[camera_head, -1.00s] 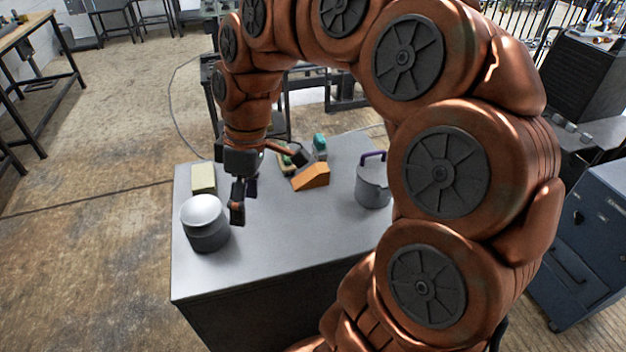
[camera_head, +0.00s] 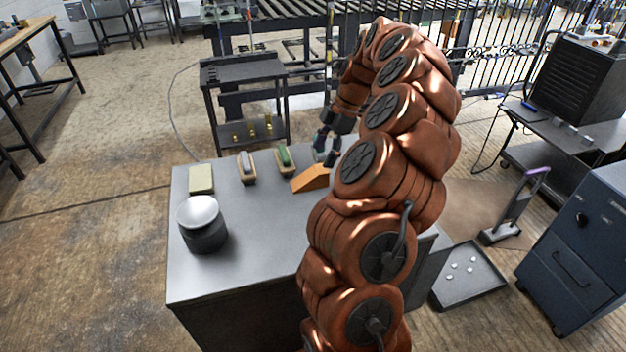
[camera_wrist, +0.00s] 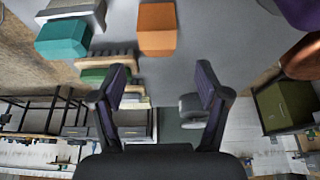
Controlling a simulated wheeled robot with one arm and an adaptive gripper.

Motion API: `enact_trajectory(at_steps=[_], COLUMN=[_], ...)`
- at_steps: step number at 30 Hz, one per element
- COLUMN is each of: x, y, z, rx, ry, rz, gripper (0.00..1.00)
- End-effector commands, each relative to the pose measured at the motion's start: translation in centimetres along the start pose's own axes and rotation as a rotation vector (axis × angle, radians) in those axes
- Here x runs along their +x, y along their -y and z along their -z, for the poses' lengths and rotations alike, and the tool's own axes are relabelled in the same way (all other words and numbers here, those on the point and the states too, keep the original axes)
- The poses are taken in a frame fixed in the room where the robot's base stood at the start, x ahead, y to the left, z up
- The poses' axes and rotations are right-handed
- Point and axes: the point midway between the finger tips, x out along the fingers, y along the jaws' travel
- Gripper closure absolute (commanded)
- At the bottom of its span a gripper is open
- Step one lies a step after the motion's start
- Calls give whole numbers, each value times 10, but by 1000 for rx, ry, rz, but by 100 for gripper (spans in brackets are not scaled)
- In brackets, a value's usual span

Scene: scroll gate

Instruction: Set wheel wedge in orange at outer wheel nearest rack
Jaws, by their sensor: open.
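The orange wedge (camera_head: 310,178) lies on the grey table (camera_head: 265,230), near its back edge. It also shows at the top middle of the wrist view (camera_wrist: 157,28), ahead of my fingers. My gripper (camera_head: 331,146) is just behind and right of the wedge in the head view, partly hidden by my arm. I cannot pick out the outer wheel or tell for sure which stand is the rack.
A pot with a pale lid (camera_head: 203,224), a yellowish block (camera_head: 201,179) and two brushes, one grey (camera_head: 246,167) and one green (camera_head: 284,158), stand on the table. A dark cart (camera_head: 245,72) is behind it. A floor tray (camera_head: 468,275) and purple-handled stand (camera_head: 512,208) are at right.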

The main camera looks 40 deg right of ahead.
Motion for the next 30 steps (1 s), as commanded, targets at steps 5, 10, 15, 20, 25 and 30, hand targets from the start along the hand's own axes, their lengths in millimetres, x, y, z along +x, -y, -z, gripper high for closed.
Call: enact_trajectory(at_steps=[5,10,15,20,25,30], x=[10,23,29,43,67,77], y=[-1,0,-1,-1,-2,-3], z=[0,1,0,1,0,0], rx=[-1,-2,-1,-1,-1,-1], ry=[1,-1,0,-1,0,1], rz=[-1,3,-1,3,5,0], gripper=[25,25,25,25,25,25])
